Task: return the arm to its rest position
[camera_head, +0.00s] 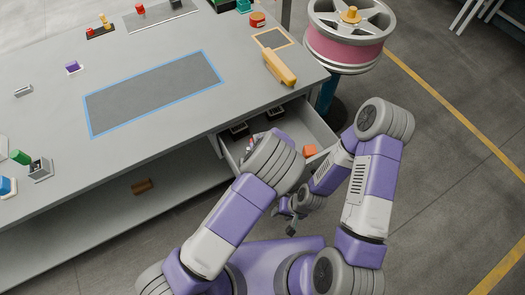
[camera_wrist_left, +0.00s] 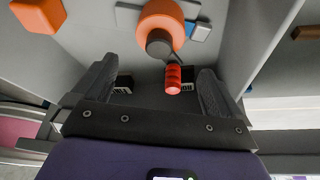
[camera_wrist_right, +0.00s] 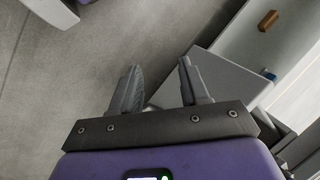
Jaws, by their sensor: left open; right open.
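My left arm reaches in from the lower left over the open drawer (camera_head: 312,124). Its wrist hides most of the left gripper in the head view. In the left wrist view the left gripper (camera_wrist_left: 160,82) is open over the drawer's inside, with a red ribbed piece (camera_wrist_left: 173,80) and an orange round part with a dark end (camera_wrist_left: 160,24) in view ahead. Nothing is clearly held between its fingers. My right arm is folded on the right. The right gripper (camera_head: 291,228) hangs low in front of the drawer. It is open and empty in the right wrist view (camera_wrist_right: 158,68).
The grey workbench (camera_head: 150,135) fills the left, with a blue-edged mat (camera_head: 155,90) and a yellow tool (camera_head: 279,68). A pink-rimmed wheel (camera_head: 345,48) stands on a post at the back right. An orange block (camera_head: 310,151) lies in the drawer. The floor at right is clear.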

